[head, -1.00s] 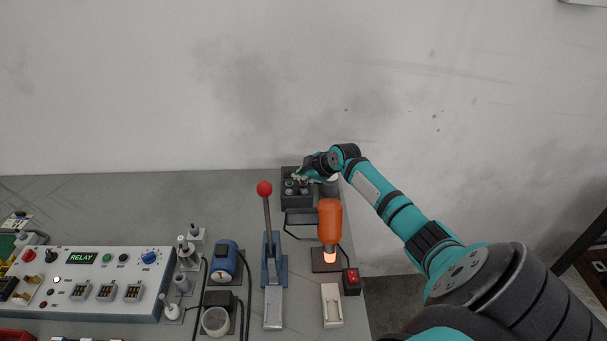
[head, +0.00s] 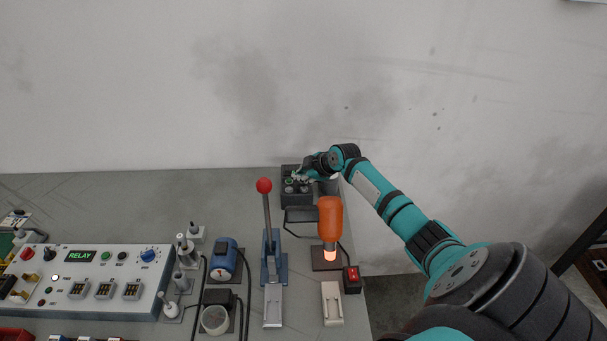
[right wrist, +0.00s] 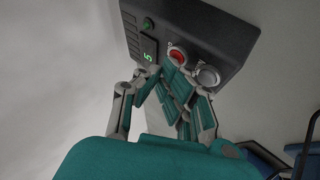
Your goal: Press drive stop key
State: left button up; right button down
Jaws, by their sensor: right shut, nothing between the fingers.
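A dark control box (head: 297,198) stands at the back right end of the grey bench. In the right wrist view it carries a red button (right wrist: 177,56), a grey round button (right wrist: 208,76), a green button (right wrist: 148,23) and a small lit green display (right wrist: 148,57). My right gripper (head: 301,178) is at the box's top in the head view. It is shut and empty, its fingertips (right wrist: 170,72) right at the red button's lower edge in the right wrist view. I cannot tell whether they touch or press it. My left gripper is out of view.
In front of the box stand an orange-topped device (head: 330,217), a lever with a red ball (head: 264,185) and a small red switch (head: 352,274). A white panel reading RELAY (head: 100,275) lies at left. The bench's back left is clear. The wall is behind.

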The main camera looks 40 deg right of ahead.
jog(key=shift+r+p, duration=0.6)
jog(key=shift+r, duration=0.2)
jog(key=shift+r+p, duration=1.9)
jog(key=shift+r, duration=0.65)
jog(key=shift+f, duration=0.15)
